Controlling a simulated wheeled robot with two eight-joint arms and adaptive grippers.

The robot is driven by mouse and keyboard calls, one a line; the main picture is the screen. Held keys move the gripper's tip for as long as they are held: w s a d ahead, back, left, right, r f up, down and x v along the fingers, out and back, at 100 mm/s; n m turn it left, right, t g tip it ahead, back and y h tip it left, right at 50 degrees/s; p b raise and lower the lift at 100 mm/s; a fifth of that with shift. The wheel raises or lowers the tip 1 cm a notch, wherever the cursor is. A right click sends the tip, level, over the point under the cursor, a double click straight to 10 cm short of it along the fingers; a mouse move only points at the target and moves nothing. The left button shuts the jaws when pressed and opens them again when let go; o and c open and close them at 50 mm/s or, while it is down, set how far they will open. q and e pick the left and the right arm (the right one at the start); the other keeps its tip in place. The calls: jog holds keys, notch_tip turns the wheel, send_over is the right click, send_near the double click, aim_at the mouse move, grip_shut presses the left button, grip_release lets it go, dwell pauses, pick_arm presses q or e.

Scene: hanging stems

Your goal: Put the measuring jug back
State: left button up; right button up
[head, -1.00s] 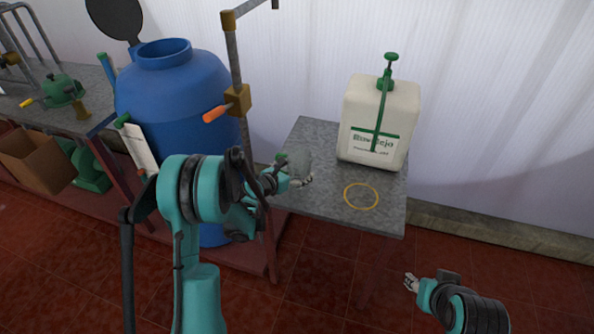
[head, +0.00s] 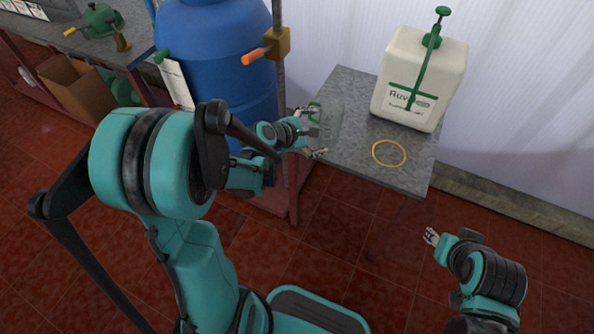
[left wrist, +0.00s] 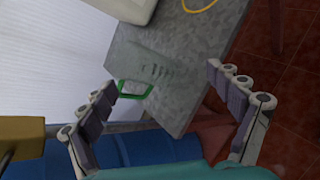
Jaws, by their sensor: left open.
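The measuring jug (head: 327,122) is clear, with a green handle, and appears to stand on the grey side table (head: 352,100) near its left edge. In the left wrist view the jug (left wrist: 160,68) shows faintly with its marks, its green handle toward me. My left gripper (head: 315,134) is open at the handle side of the jug. In the left wrist view its fingers (left wrist: 162,80) are spread wide either side of the handle and lower body; I cannot tell whether they touch. My right gripper (head: 432,237) is low, clear of the table; its fingers are too small to judge.
A yellow ring (head: 389,153) lies on the table, right of the jug. A white jerrycan (head: 424,70) with a green pump stands behind it. A blue barrel (head: 220,60) with an orange-handled tap (head: 256,56) is close on the left. The table between jug and ring is clear.

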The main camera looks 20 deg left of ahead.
pick_arm(q)
jog(key=s+d+r+m+g+y, duration=0.1)
jog(key=s+r+m+y, duration=0.1)
jog(key=s+m, duration=0.9)
jog(key=s+d+r+m+g+y, duration=0.1)
jog(key=s+r+m+g+y, duration=0.1)
jog(key=s+m, duration=0.9)
jog(key=shift+d+r+m+g, duration=0.3)
jog(key=shift+r+m, duration=0.2)
jog(key=shift+m, duration=0.2)
